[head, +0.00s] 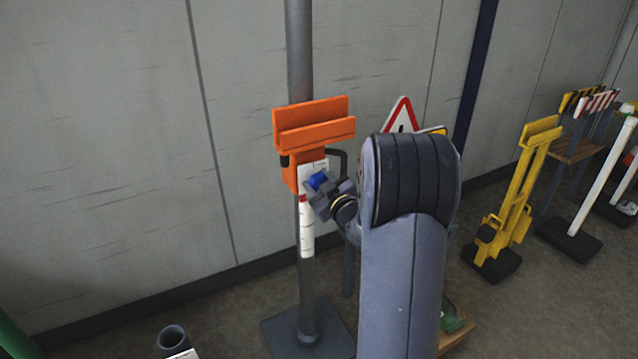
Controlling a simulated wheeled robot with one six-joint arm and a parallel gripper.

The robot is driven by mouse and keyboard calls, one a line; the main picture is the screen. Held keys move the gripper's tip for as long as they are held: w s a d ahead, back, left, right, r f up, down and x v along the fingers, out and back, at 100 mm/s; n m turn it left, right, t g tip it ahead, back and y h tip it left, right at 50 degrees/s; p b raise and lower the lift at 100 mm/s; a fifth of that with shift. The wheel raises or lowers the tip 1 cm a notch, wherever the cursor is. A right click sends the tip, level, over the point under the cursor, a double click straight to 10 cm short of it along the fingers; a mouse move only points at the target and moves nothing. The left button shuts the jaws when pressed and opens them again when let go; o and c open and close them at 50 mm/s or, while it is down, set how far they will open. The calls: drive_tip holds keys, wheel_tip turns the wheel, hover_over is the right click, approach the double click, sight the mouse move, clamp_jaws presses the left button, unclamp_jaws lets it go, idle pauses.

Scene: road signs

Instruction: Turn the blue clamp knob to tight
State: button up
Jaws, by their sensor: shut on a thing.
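An orange clamp (314,128) is fixed to an upright grey pole (300,55). Below its jaws is a white label plate (312,172); any marks on it are too small to read. The blue knob (319,180) sits in front of this plate and shows only in part. My gripper (322,188) is at the knob, with its dark fingers shut around it. The fingers and my arm hide much of the knob, so I cannot tell which way it points.
A red-edged triangular sign (402,117) stands behind my arm. A yellow stand (512,200) and a white post on a dark base (605,185) are to the right. A short grey tube (173,338) is at the lower left. The floor left of the pole is mostly clear.

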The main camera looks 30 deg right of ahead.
drive_tip(key=o, duration=1)
drive_tip(key=s, duration=1.1)
drive_tip(key=shift+d, duration=0.2)
drive_tip(key=shift+w, duration=0.2)
drive_tip(key=w, duration=1.1)
drive_tip(key=shift+a, duration=0.2)
drive_tip(key=shift+s+n, duration=0.2)
drive_tip(key=shift+n, duration=0.6)
